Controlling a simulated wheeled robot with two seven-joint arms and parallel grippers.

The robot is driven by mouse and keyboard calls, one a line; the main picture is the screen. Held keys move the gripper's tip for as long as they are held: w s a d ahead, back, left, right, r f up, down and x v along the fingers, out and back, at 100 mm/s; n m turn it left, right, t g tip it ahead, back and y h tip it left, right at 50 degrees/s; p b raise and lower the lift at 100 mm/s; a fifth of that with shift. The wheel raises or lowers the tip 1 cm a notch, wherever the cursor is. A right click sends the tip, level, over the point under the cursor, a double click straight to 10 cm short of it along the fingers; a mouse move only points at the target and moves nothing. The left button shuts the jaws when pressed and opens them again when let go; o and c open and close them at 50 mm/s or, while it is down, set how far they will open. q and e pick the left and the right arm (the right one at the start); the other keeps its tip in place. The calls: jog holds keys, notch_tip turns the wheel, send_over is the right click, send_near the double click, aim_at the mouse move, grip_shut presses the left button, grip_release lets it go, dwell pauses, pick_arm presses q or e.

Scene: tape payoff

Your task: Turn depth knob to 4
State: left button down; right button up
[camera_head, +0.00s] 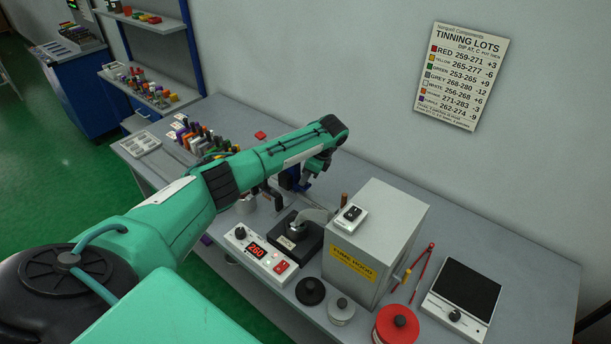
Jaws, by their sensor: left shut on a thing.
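My left arm, in green, reaches from the lower left across the bench. Its wrist bends down at the far end, and my left gripper (273,196) points down behind the dark solder pot. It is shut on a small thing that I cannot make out. A blue part (297,180) shows close by, partly covered by the wrist. No depth scale or number 4 is readable. A white control box (262,254) shows a red 260, with a black knob (240,233) at its left and a red switch (281,266) at its right. My right gripper is out of view.
A grey fume hood (378,235) with a yellow label stands right of the black pot unit (296,238). Spools, including a red one (397,324), line the front edge. Tweezers (421,270) and a dark-topped plate (462,291) lie right. Coloured items (201,137) stand back left.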

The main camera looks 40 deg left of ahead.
pick_arm(q)
jog(key=c, duration=1.4)
grip_release()
jog(key=shift+o, duration=0.2)
jog(key=shift+s+f+m+t+b, duration=0.15)
jog(key=shift+m+t+b, duration=0.15)
jog(key=shift+m+b, duration=0.45)
jog(key=m+b, duration=0.2)
jog(key=m+t+b, duration=0.1)
jog(key=m+b, duration=0.1)
jog(key=shift+s+f+t+y, duration=0.1)
jog(key=shift+f+t+y, duration=0.05)
jog(key=shift+t+y, duration=0.15)
jog(key=b+v, duration=0.3)
jog(key=v, duration=1.1)
jog(key=w+d+r+m+t+h+p, duration=0.1)
jog(key=w+d+r+m+t+p, duration=0.1)
jog(key=r+t, duration=0.5)
jog(key=w+d+r+m+t+h+p, duration=0.1)
jog(key=w+d+r+m+t+p, duration=0.2)
jog(key=w+r+t+p, duration=0.4)
jog(key=shift+w+r+m+h+p, duration=0.3)
jog(key=shift+w+r+m, duration=0.25)
jog(key=shift+w+r, duration=0.4)
